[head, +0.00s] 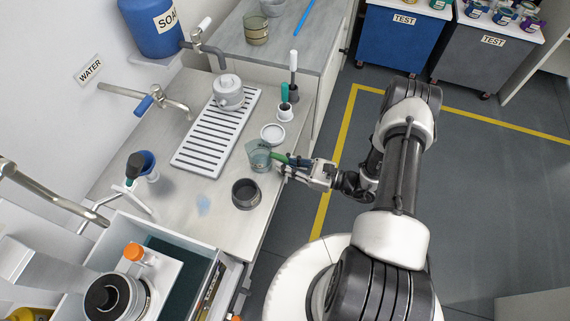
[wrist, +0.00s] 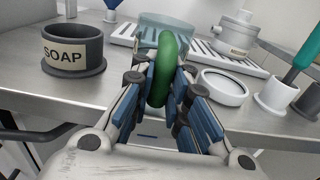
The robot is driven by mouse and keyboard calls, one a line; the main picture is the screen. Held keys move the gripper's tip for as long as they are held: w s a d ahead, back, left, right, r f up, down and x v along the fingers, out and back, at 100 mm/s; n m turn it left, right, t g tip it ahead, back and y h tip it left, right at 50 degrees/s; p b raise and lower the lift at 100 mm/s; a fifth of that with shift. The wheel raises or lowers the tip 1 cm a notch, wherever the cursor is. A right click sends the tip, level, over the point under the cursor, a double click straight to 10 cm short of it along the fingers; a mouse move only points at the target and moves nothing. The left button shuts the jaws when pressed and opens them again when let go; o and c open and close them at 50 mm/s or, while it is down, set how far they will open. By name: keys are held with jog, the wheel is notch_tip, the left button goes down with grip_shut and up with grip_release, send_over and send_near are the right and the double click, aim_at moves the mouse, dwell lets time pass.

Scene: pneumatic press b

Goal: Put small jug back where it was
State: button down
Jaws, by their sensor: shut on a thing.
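The small jug (head: 259,158) is clear bluish glass with a green handle. It is upright at the right edge of the counter, beside the drying rack. In the wrist view the jug (wrist: 167,32) is straight ahead, and its green handle (wrist: 164,68) stands between my fingers. My gripper (head: 291,165) reaches in from the right and is shut on the handle; it also shows in the wrist view (wrist: 164,85). I cannot tell whether the jug's base touches the counter.
A dark SOAP dish (head: 245,194) stands in front of the jug and a white round dish (head: 272,133) behind it. The slatted rack (head: 205,145) holds a white lidded pot (head: 229,92). Brush holders (head: 285,112) stand at the right edge.

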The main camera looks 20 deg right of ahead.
jog(key=shift+f, duration=0.15)
jog(key=c, duration=1.5)
grip_release()
jog(key=shift+c, duration=0.2)
